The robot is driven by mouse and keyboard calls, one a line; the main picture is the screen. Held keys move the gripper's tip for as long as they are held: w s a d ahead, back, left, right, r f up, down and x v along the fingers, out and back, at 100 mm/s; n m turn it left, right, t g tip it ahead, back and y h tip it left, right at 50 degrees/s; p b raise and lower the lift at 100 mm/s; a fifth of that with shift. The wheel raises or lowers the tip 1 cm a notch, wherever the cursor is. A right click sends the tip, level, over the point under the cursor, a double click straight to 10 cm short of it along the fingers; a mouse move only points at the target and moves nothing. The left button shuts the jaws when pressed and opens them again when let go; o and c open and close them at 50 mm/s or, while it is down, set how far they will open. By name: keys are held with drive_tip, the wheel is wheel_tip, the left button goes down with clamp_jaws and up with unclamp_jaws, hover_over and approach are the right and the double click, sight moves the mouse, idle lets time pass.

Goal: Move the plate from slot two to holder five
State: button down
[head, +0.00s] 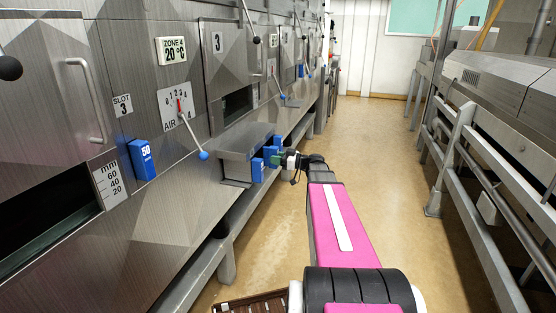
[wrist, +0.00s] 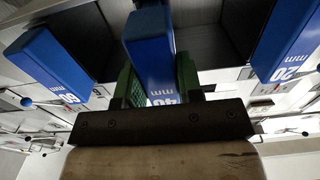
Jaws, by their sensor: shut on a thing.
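My gripper (head: 275,159) is at the grey metal rack (head: 236,146) below the hatches in the head view. In the wrist view, its green fingers (wrist: 156,85) are shut on a blue block-shaped handle (wrist: 150,48) marked in mm, with its number partly hidden. The plate behind this handle is hidden. Another blue handle (wrist: 45,62) is at the left and one marked 20 (wrist: 288,45) at the right, both apart from the fingers.
A blue handle marked 50 (head: 142,158) is on the machine front near slot 3. A blue-tipped lever (head: 203,155) juts out under the AIR dial (head: 178,106). A metal rail frame (head: 448,165) runs along the right. The floor aisle (head: 375,150) between is clear.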

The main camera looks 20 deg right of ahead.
drive_tip(key=shift+x, duration=1.1)
drive_tip(key=c, duration=0.7)
unclamp_jaws()
drive_tip(key=v, duration=1)
drive_tip(key=shift+s+d, duration=0.25)
drive_tip(key=shift+d, duration=0.05)
